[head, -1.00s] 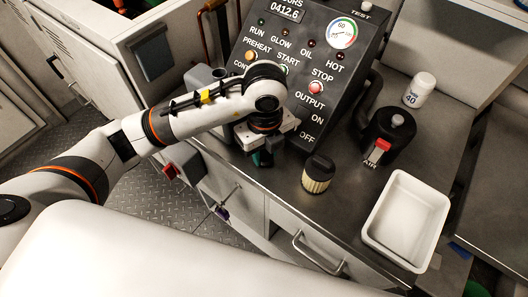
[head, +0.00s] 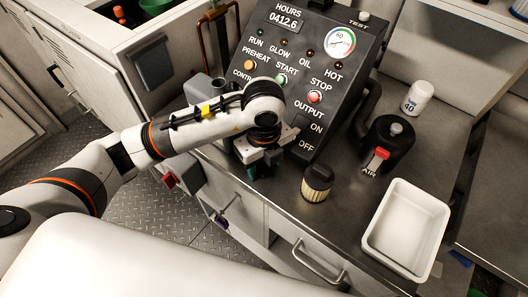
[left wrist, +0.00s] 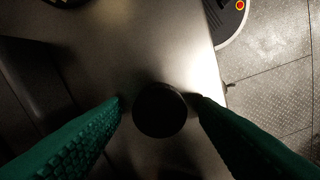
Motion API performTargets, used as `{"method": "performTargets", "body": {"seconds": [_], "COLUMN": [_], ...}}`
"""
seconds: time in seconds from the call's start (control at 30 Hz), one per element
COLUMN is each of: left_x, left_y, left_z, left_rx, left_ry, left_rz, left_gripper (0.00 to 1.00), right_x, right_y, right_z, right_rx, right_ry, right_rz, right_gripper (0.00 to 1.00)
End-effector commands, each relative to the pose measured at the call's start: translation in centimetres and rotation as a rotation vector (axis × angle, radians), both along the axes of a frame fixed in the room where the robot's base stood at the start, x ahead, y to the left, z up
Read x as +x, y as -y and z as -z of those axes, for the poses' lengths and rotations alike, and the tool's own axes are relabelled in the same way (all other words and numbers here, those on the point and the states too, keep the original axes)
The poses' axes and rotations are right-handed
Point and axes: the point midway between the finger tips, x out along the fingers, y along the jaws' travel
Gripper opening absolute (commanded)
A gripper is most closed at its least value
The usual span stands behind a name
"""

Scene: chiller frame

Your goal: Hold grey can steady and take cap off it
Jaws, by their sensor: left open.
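My left gripper (head: 262,165) is open above the steel counter, near its front edge, in front of the control panel. In the left wrist view its two green fingers (left wrist: 156,99) are spread on either side of a dark round top (left wrist: 160,112), seen from straight above. This may be the cap of the grey can; I cannot tell for sure, as the body below it is hidden. The left finger appears close to its rim, but contact is unclear. In the head view my gripper and arm cover this spot. My right gripper is not in view.
A black-topped filter (head: 317,182) stands right of the gripper. A black canister (head: 395,146), a white bottle (head: 418,98) and a white tray (head: 369,240) are farther right. The control panel (head: 300,75) rises close behind. The counter between filter and tray is clear.

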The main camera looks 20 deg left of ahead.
Motion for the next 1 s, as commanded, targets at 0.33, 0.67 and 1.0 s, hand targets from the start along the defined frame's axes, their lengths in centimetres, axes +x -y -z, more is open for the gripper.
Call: {"method": "performTargets", "body": {"seconds": [0.33, 0.67, 1.0], "left_x": [0.2, 0.1, 0.0], "left_y": [0.0, 0.0, 0.0], "left_z": [-6.6, -11.5, -12.2], "left_rx": [0.001, 0.000, -0.001], "left_ry": [0.008, 0.004, 0.001], "left_rz": [0.001, 0.001, 0.001], "left_gripper": [0.54, 0.54, 0.54], "right_x": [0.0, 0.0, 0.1], "right_y": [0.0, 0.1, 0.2], "right_z": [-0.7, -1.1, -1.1], "right_rx": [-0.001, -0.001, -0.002], "right_ry": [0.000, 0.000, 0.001], "right_rz": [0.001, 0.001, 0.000], "right_gripper": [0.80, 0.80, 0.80]}}
